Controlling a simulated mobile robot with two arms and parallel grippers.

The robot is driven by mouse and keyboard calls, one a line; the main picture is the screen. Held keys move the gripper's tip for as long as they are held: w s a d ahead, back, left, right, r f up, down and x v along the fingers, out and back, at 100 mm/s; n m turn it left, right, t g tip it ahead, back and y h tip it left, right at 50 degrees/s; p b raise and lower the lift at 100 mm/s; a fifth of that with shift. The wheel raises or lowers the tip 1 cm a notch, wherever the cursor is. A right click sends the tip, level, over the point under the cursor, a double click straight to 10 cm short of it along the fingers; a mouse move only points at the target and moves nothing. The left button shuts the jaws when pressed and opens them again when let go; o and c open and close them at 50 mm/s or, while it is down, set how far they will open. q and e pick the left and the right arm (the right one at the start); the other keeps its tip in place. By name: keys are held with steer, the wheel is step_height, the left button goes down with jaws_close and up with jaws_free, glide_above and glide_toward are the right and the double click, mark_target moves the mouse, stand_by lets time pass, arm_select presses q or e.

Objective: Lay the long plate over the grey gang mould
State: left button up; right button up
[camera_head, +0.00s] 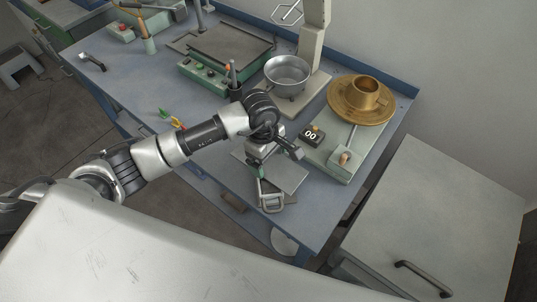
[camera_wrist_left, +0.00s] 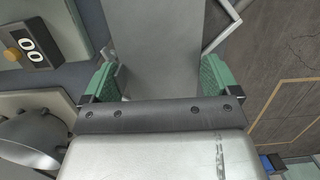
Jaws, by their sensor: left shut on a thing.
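My left gripper (camera_head: 260,172) is over the front right part of the blue bench. In the left wrist view its green finger pads (camera_wrist_left: 158,78) are shut on the two long sides of a flat grey plate (camera_wrist_left: 155,40), which runs away from the fingers. In the head view my wrist hides much of that area. A light grey flat surface (camera_head: 290,174) shows beside the gripper, and a grey metal frame (camera_head: 271,202) shows just below it near the bench's front edge. I cannot tell clearly which of these is the gang mould. My right gripper is not in view.
A grey cabinet (camera_head: 440,215) is at the right.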

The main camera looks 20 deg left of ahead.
arm_select(q)
steer(key=shift+f+b, duration=0.3)
steer(key=shift+b, duration=0.2)
steer(key=shift+f, duration=0.1)
steer(key=o, duration=1.2)
steer(key=shift+c, duration=0.2)
steer(key=shift+r+p, duration=0.55)
steer(key=shift+w+r, duration=0.1)
steer(key=shift+r, duration=0.2)
step_height(320, 180, up, 11)
steer(key=a+b, duration=0.1)
steer(key=b, duration=0.2)
steer(key=shift+w+a, duration=0.2)
steer(key=shift+a, duration=0.1)
